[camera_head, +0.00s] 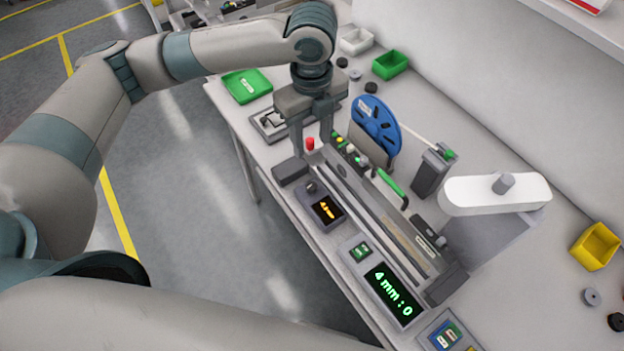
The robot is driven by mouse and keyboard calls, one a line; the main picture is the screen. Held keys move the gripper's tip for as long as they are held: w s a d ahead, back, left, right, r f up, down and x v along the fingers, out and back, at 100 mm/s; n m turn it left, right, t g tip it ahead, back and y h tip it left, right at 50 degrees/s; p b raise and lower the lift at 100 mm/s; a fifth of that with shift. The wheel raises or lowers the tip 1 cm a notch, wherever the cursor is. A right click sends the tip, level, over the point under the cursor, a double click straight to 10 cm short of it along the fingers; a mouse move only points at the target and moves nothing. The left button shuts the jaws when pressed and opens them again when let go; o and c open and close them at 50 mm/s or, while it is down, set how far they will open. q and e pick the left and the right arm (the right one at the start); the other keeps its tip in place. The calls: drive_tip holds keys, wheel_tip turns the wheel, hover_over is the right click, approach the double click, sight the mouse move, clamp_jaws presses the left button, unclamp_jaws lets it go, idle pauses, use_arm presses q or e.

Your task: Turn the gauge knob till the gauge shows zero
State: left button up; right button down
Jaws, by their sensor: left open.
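A small dark box with an orange-lit display (327,209) sits at the bench's front edge. Its digits are small and tilted and look like "4 mm". A dark round knob (311,187) sits on the box beside this display. A larger panel with green digits (393,290) reads "4 mm : 0" further along the edge. My left gripper (311,146) points down over the rear end of the feeder, open, with a red knob or button (310,143) showing between its fingers. The fingers are behind the dark knob, apart from it. My right gripper is out of view.
The long feeder rail (372,215) runs along the bench. A blue reel (376,125) stands behind it, with a green-handled tool (391,185) alongside. A white-topped grey device (495,195) stands right. Green bins (390,64) and a yellow bin (596,246) lie further out.

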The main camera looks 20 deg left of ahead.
sight(312, 185)
use_arm(q)
wheel_tip(312, 185, down, 16)
drive_tip(key=p, duration=0.5)
drive_tip(key=shift+r, duration=0.15)
drive_tip(key=shift+f, duration=0.7)
drive_tip(key=c, duration=1.1)
drive_tip(key=shift+o, duration=0.2)
